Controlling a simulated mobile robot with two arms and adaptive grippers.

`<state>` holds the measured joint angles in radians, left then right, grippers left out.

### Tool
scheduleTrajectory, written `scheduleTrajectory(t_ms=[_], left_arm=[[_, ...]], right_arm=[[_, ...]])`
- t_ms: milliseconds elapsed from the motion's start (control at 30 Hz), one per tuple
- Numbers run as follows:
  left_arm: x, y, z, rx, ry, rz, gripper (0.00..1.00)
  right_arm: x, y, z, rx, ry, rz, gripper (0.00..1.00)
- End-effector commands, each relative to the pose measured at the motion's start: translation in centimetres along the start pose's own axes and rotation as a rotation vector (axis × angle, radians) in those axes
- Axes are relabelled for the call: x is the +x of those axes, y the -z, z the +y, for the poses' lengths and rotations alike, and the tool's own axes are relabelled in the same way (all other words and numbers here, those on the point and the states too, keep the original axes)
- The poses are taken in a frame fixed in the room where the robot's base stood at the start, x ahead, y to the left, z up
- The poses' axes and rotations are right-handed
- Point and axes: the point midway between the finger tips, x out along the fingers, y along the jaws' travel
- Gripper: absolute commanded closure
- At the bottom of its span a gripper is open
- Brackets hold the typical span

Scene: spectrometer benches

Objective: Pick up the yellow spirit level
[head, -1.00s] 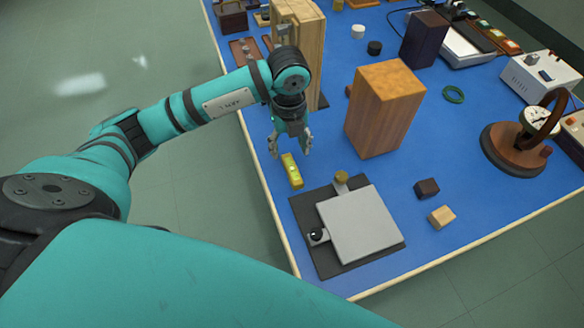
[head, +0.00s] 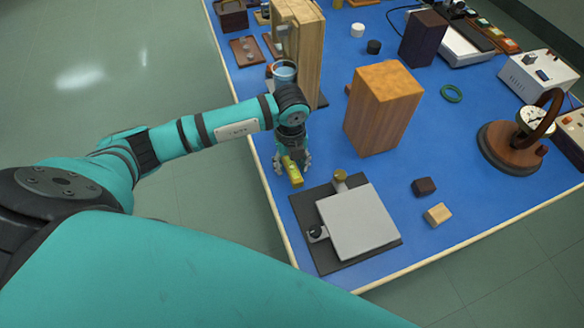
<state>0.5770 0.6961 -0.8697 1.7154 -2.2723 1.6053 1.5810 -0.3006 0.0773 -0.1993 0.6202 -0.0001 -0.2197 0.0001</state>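The yellow spirit level (head: 294,174) lies on the blue bench top, near its left edge in the head view. My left gripper (head: 292,166) points down over the level's far part, with one finger on either side of it. The fingers look open, with room between them and the level; I cannot tell whether either one touches it. The far end of the level is hidden under the gripper. My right gripper is not in view.
A grey plate on a dark base (head: 358,222) lies just right of and nearer than the level. A tall wooden block (head: 382,108) stands to the right, and a wooden frame (head: 302,45) stands behind my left arm.

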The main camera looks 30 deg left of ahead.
Motion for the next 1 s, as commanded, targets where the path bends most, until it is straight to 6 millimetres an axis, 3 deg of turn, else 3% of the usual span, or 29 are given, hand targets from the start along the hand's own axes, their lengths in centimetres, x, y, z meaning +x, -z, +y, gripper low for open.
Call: scheduleTrajectory(t_ms=[67,333,667,767,1000], left_arm=[[0.0,0.0,0.0,0.000,0.000,0.000,0.64],[-0.1,0.0,0.0,0.000,0.000,0.000,1.00],[-0.4,-0.1,-0.1,0.000,0.001,-0.001,1.00],[-1.6,-0.1,-0.1,0.001,0.004,-0.002,1.00],[-6.4,-0.1,-0.1,0.000,0.006,-0.004,1.00]], right_arm=[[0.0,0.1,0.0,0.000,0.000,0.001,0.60],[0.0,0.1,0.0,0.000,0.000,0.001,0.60],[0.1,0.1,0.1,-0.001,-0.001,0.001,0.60],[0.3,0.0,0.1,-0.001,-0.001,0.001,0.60],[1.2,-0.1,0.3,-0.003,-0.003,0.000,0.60]])
